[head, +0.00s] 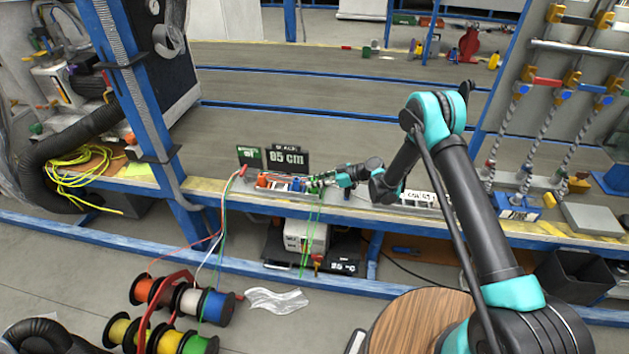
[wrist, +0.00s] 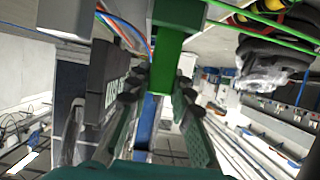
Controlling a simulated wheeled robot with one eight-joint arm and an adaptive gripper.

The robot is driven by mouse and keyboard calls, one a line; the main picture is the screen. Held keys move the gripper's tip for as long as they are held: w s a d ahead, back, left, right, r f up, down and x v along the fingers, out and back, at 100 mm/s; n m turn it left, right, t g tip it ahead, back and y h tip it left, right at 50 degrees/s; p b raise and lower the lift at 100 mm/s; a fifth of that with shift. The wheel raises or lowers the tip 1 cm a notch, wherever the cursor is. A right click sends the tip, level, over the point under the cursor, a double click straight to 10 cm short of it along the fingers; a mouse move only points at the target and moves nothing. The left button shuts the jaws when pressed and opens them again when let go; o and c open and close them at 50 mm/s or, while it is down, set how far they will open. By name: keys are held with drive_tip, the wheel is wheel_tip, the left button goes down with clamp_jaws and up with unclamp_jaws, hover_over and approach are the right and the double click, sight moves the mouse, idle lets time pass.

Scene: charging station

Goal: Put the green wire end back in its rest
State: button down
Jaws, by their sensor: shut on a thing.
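My gripper (head: 326,181) is at the workbench edge, its fingers pointing left toward a row of coloured pieces. In the wrist view, my gripper (wrist: 163,86) is shut on the green wire end (wrist: 166,66), a green block between the fingertips. The wire end looks small in the head view (head: 313,185). Green wires (head: 308,232) hang from there over the bench edge. A light holder with orange, blue and red pieces (head: 284,182) lies just left of my gripper. I cannot tell which part is the green rest, nor whether the wire end touches it.
Red, white and green wires (head: 224,215) run down to several spools (head: 190,302) on the floor. A blue post (head: 150,110) stands to the left. A keyboard-like panel (head: 420,198) lies on the bench right of my gripper.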

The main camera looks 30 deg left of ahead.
drive_tip(key=shift+f, duration=0.5)
drive_tip(key=c, duration=1.3)
unclamp_jaws()
drive_tip(key=v, duration=1.2)
